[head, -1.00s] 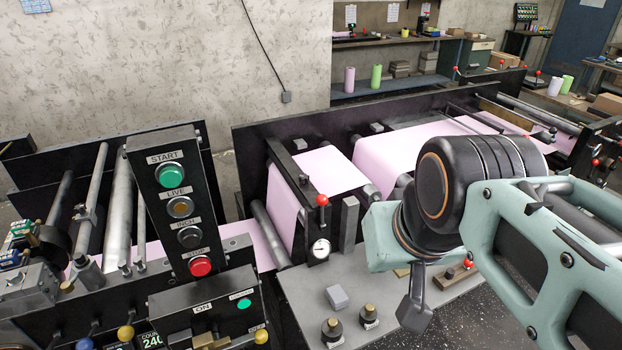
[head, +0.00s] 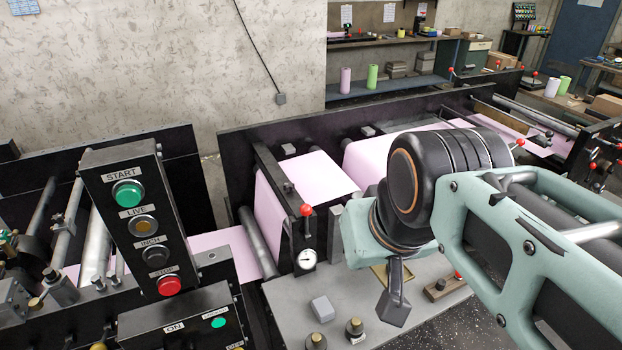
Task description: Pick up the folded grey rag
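A small light-grey block-like thing (head: 322,309) lies on the grey machine top in front of the dial gauge. It may be the folded grey rag, but I cannot tell cloth from a solid block at this size. My gripper (head: 394,306) shows only as a dark piece pointing down below my wrist, to the right of the grey thing and apart from it in the picture. Its fingers cannot be made out, and nothing is seen held. My arm hides part of the machine top behind it.
A button panel (head: 140,222) stands to the left. Pink web (head: 385,155) runs through the rollers behind. A brown block (head: 446,288) lies right.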

